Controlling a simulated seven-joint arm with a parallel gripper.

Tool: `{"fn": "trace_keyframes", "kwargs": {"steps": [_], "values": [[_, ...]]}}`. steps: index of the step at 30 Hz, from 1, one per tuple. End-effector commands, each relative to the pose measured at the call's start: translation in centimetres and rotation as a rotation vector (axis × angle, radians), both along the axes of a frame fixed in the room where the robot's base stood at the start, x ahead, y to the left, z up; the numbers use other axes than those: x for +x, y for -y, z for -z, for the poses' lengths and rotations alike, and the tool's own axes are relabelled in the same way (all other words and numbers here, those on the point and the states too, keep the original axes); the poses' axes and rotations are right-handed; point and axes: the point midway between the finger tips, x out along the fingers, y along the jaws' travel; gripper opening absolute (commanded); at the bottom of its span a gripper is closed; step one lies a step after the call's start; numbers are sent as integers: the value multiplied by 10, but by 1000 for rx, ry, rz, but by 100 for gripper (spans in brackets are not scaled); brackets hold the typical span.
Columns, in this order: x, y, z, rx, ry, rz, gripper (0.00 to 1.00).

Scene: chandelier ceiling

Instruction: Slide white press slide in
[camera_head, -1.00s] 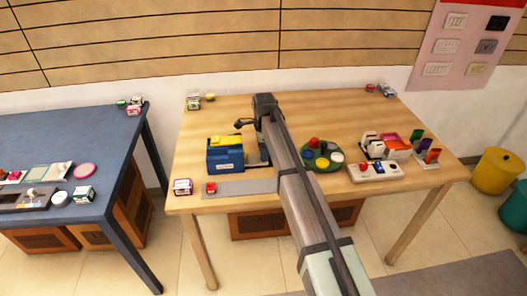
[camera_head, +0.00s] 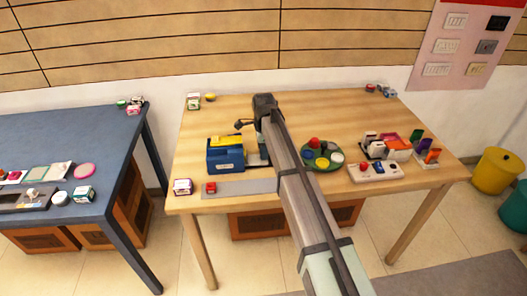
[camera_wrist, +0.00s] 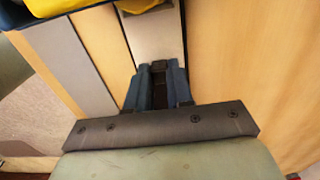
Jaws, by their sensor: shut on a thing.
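The blue press (camera_head: 225,157) with a yellow top stands on the wooden table, left of my arm in the head view. Its yellow part (camera_wrist: 52,6) shows at the top left of the wrist view. The white press slide (camera_wrist: 156,38) is a pale flat strip in front of my fingers in the wrist view. It also shows as a pale patch right of the press in the head view (camera_head: 254,159). My gripper (camera_wrist: 159,76) is shut on a small dark part at the near end of the slide. The fingers hide most of that part.
A grey strip (camera_head: 240,187) lies along the table's front edge, with a red button block (camera_head: 210,188) at its left end. Right of my arm are a green round tray (camera_head: 314,163) and a white button panel (camera_head: 373,172). The table's back middle is clear.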

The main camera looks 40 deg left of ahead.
Motion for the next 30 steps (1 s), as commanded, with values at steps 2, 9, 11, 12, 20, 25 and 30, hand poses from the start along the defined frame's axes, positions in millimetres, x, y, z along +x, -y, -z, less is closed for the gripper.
{"fn": "trace_keyframes", "kwargs": {"steps": [2,9,11,12,20,25,30], "values": [[0,0,0,0,0,0,0],[-4,-5,0,0,0,-1,0],[-9,-10,0,0,0,-3,0],[-13,-14,0,0,0,-3,0],[-23,-23,0,1,-1,-1,0],[-24,-24,0,4,-4,-2,26],[-23,-23,0,2,-2,-1,42]]}}
